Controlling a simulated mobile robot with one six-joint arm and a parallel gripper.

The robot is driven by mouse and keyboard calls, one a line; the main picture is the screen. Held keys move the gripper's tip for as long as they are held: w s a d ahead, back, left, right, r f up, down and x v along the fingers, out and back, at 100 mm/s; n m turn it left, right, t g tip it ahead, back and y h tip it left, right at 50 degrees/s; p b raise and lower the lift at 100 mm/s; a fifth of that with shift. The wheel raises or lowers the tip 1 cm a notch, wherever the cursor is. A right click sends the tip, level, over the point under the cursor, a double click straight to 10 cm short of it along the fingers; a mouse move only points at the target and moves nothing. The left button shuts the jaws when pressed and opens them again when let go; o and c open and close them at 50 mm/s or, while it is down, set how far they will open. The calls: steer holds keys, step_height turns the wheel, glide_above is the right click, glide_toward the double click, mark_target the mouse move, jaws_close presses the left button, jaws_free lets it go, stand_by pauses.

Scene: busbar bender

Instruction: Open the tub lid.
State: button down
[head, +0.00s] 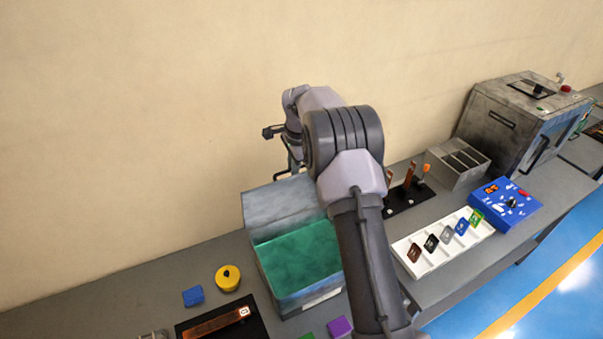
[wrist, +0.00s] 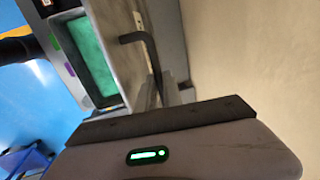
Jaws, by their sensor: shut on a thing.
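The tub (head: 262,285) stands on the bench in the head view, with a green inside surface. Its grey lid (head: 280,205) stands raised along the back side, tilted up from the opening. In the wrist view the lid (wrist: 108,25) shows beside the tub's green inside (wrist: 88,55). A dark bent handle (wrist: 148,58) is on the lid, its lower end running behind my gripper's dark edge. My gripper (head: 293,167) is at the lid's upper edge, shut on the handle; the fingertips are mostly hidden by my arm and the gripper body.
The wall is close behind the lid. Left of the tub are a yellow round piece (head: 228,278), a blue block (head: 193,296) and a black tray (head: 205,330). Right are a white card rack (head: 430,240), a blue control box (head: 511,204) and a grey machine (head: 515,120).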

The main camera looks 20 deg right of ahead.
steer(key=shift+w+a+p, duration=0.15)
steer(key=shift+w+p, duration=1.5)
steer(key=shift+w, duration=0.8)
steer(key=c, duration=1.5)
jaws_free()
steer(key=shift+w+f, duration=0.1)
steer(key=shift+w, duration=0.05)
steer(key=shift+r, duration=0.2)
steer(key=v, duration=1.7)
steer(key=shift+b, duration=0.35)
steer(key=shift+r, duration=0.1)
